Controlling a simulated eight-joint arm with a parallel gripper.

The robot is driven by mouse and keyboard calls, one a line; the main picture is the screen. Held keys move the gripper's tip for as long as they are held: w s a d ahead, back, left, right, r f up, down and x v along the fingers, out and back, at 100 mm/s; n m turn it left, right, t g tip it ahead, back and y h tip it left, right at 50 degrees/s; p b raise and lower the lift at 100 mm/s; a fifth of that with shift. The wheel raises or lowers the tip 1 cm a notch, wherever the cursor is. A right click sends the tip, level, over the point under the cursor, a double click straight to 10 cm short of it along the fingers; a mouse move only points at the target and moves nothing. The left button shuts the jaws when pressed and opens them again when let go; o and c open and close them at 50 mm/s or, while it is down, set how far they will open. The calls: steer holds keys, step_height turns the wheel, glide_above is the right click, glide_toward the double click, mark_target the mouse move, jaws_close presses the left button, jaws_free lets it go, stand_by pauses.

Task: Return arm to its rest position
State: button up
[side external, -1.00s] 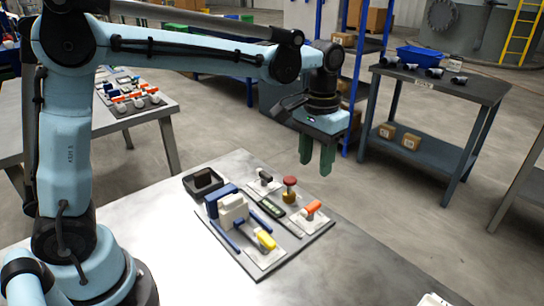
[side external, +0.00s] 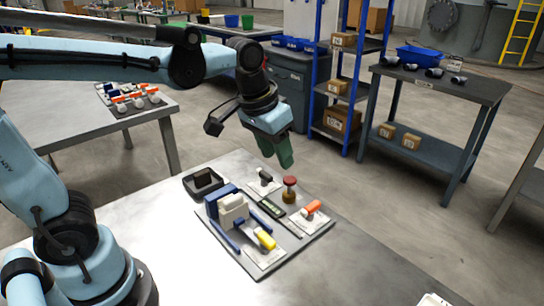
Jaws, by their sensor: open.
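My gripper (side external: 277,159) has green fingers and hangs in the air above the far side of the steel table (side external: 130,228), a little tilted. It is open and holds nothing. Below it on a grey board (side external: 318,236) stands the filter press (side external: 230,212), with blue frame parts and white plates. On the same board are a yellow-handled piece (side external: 264,239), an orange-handled piece (side external: 312,207), a dark-handled piece (side external: 265,178) and a red-brown knob (side external: 290,182) on a stem. My gripper touches none of them.
A black tray (side external: 203,182) sits at the board's far left corner. Another table (side external: 60,136) with orange-handled parts stands behind at left. A blue shelf rack (side external: 346,75) and a dark workbench (side external: 455,88) stand at the back.

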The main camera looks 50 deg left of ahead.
steer(key=s+a+f+t, duration=0.3)
steer(key=s, duration=0.3)
steer(key=shift+s+a+f+t, duration=0.2)
steer(key=shift+s+f+t, duration=0.1)
steer(key=shift+s+t, duration=0.1)
